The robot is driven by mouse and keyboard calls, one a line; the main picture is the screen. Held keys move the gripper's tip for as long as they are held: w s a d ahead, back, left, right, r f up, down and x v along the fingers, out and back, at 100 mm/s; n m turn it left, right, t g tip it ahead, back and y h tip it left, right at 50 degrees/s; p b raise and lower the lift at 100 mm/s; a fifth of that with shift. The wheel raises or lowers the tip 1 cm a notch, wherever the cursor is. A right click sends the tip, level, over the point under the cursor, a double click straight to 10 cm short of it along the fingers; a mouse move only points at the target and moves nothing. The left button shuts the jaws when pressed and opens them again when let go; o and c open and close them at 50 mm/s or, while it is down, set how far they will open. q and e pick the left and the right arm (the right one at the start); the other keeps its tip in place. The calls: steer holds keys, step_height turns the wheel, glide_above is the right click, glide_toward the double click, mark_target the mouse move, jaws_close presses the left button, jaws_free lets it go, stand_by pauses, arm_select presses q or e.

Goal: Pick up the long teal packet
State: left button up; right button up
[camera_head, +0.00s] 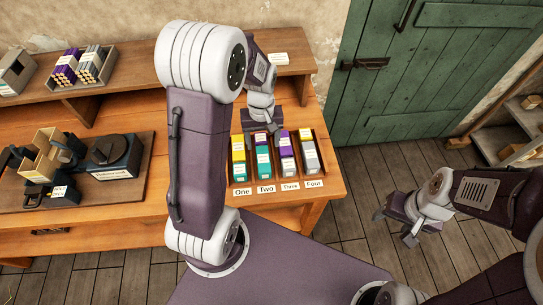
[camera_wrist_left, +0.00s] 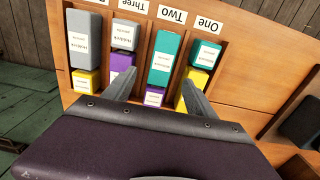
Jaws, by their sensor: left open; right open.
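The long teal packet (camera_wrist_left: 163,60) lies in the rack slot labelled Two, with a purple packet (camera_wrist_left: 154,96) at its end away from the label. It also shows in the head view (camera_head: 264,168). My left gripper (camera_head: 264,140) is open over the rack. In the left wrist view its fingers (camera_wrist_left: 160,77) appear on either side of the long teal packet's slot; I cannot tell how far above it they are. A shorter teal packet (camera_wrist_left: 205,54) lies in slot One beside yellow. My right gripper (camera_head: 394,227) is open and empty, right of the bench over the floor.
Slots Three and Four hold grey and purple, and grey (camera_wrist_left: 86,42) and yellow packets. Thin wooden dividers separate the slots. The handwheel press (camera_head: 115,152) stands on a board at the left. A raised shelf (camera_head: 120,80) runs behind. A green door (camera_head: 400,90) is at the right.

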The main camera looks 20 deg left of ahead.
mark_target(263, 157)
arm_select(q)
step_height(263, 157, down, 4)
steer(key=shift+d+r, duration=0.15)
steer(key=shift+w+d, duration=0.1)
steer(key=shift+w, duration=0.1)
steer(key=f, duration=0.3)
steer(key=s+f, duration=0.1)
steer(key=shift+s+a+f, duration=0.1)
steer(key=shift+a+f, duration=0.15)
steer(key=shift+f, duration=0.15)
steer(key=shift+w+f, duration=0.25)
steer(key=shift+s, duration=0.1)
jaws_close()
